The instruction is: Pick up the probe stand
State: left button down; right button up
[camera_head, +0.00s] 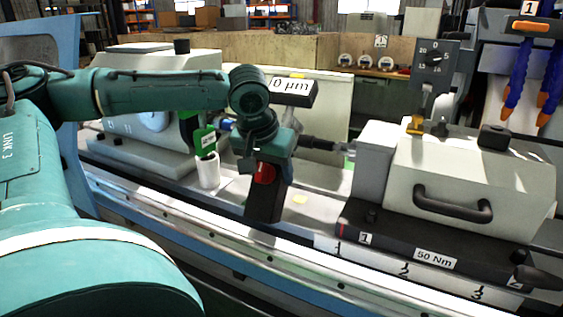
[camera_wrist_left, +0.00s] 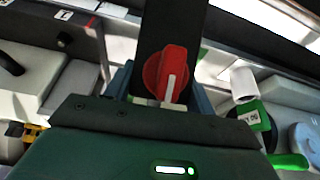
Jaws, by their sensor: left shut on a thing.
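The probe stand (camera_head: 264,205) is a dark upright block with a red knob and stands on the machine bed, left of the white tailstock housing. My left gripper (camera_head: 270,150) reaches it from above and is shut on its upper part. A black "0 µm" display (camera_head: 290,90) shows just behind the gripper. In the left wrist view, the dark stand (camera_wrist_left: 171,25) with its red knob sits between the fingers of my left gripper (camera_wrist_left: 163,97). The gripper hides part of the stand's top. My right gripper is not in view.
A white cylinder (camera_head: 208,171) with a green tag (camera_head: 205,140) stands close left of the stand. The white housing (camera_head: 470,180) with a black handle is at right, above a "50 Nm" label. The rail (camera_head: 220,235) runs along the front. A workbench with gauges (camera_head: 364,62) is behind.

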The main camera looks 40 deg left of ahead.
aim_at(258, 177)
pick_arm(q)
jog(key=shift+s+d+r+b, duration=0.1)
jog(key=shift+s+d+b, duration=0.15)
jog(key=shift+s, duration=0.5)
jog(key=shift+s+d+r+b, duration=0.1)
jog(key=shift+s+d, duration=0.25)
jog(key=shift+s, duration=0.45)
jog(key=shift+s+d+b, duration=0.2)
jog(key=shift+s+d, duration=0.1)
jog(key=shift+s, duration=0.45)
